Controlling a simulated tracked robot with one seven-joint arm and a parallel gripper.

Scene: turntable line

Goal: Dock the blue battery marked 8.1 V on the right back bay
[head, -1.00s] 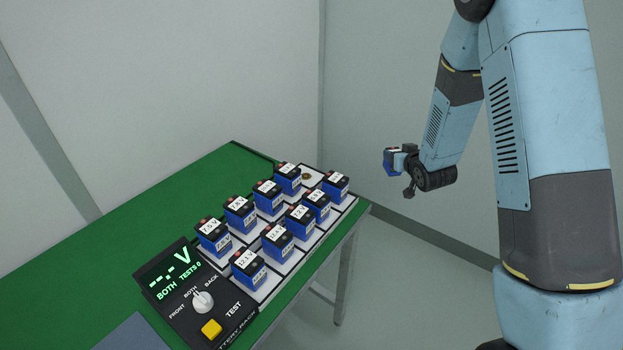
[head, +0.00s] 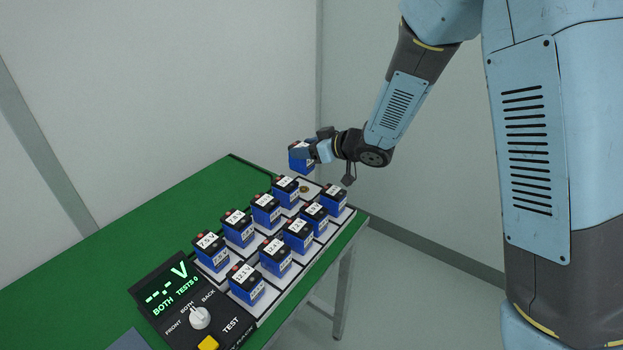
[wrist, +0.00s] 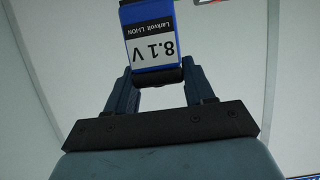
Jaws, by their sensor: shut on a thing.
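The blue battery (wrist: 147,22) reads "8.1 V" on its white label in the wrist view, upside down there. My gripper (wrist: 158,80) is shut on its dark end. In the head view the held battery (head: 300,158) and my gripper (head: 316,150) are in the air above the far end of the rack. The right back bay (head: 306,190) is the empty one at the far end of the back row, with a round brass contact showing. The held battery is apart from the rack, above and slightly left of that bay in the picture.
Several blue batteries stand in the other bays, in a back row (head: 238,228) and a front row (head: 298,236). A battery (head: 285,190) borders the empty bay. The tester panel (head: 180,300) reads "--.- V". Green tabletop (head: 130,240) behind the rack is clear.

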